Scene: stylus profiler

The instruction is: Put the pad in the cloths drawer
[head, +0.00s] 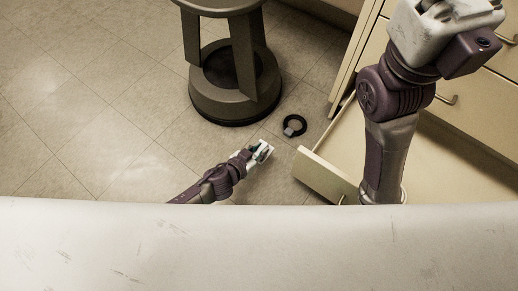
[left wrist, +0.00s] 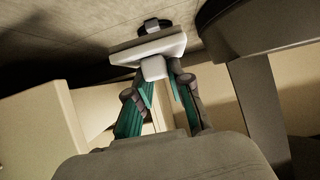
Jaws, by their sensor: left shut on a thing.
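The pad (left wrist: 150,48) appears as a white block with a darker strip along its far side. It also shows small and pale in the head view (head: 264,149). My left gripper (left wrist: 160,82) is shut on its stem-like near part, and it shows in the head view (head: 250,153) above the floor. An open drawer (head: 325,175) stands to the right of the gripper in the head view, with the pad outside it. I cannot read a label, so I cannot tell if it is the cloths drawer. My right gripper is not in view.
A dark ring with a grey tab (head: 293,126) lies on the tiled floor near the drawer. A dark stool (head: 235,99) stands behind. Closed drawers (head: 480,95) are at the right. My right arm partly hides the open drawer.

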